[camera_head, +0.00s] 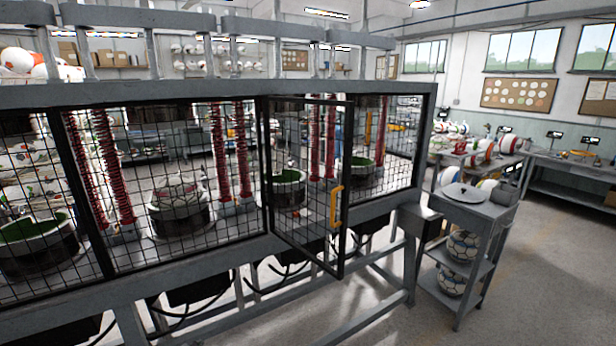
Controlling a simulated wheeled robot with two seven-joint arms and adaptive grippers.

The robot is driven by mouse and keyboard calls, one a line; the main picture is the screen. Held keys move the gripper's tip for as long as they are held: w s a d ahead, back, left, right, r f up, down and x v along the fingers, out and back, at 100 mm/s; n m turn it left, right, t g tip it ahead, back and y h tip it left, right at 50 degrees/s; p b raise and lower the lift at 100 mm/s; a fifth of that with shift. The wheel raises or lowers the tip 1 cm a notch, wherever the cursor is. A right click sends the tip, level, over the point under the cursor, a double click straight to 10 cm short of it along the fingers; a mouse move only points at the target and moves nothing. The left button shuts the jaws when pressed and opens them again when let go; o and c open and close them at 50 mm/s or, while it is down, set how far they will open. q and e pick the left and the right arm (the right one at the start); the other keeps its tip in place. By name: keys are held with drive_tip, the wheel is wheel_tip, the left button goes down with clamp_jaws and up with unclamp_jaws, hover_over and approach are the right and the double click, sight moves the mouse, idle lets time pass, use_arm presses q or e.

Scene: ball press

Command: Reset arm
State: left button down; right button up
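Neither of my grippers nor my arms shows in the head view. A long grey press frame (200,270) with mesh panels fills the left and middle. A mesh door (310,200) with a yellow handle (336,208) stands swung open toward me. Behind the mesh, a patterned ball (178,196) sits in one round press mould (180,222). Other moulds with green insides (288,190) look empty, though the mesh partly hides them. Red coiled columns (228,150) stand beside the moulds.
A workbench (570,170) lies at the far right. The floor (540,280) at right is clear.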

use_arm(q)
drive_tip(key=s+d+f+n+g, duration=0.2)
drive_tip(key=s+d+f+g, duration=0.1)
drive_tip(key=s+f, duration=0.95)
drive_tip(key=s+d+f+n+g, duration=0.1)
drive_tip(key=s+d+f+g, duration=0.1)
drive_tip(key=s+f, duration=1.05)
drive_tip(key=s+d+f+g, duration=0.1)
drive_tip(key=s+d, duration=0.2)
drive_tip(key=s, duration=0.9)
drive_tip(key=s+d+f+g+h, duration=0.1)
drive_tip(key=s+d+f, duration=0.1)
drive_tip(key=s, duration=1)
drive_tip(key=s+d+f+n+g, duration=0.1)
drive_tip(key=s+d, duration=0.4)
drive_tip(key=s, duration=0.7)
drive_tip(key=shift+s+f+g, duration=0.15)
drive_tip(key=shift+f+g, duration=0.45)
drive_tip(key=shift+f, duration=0.05)
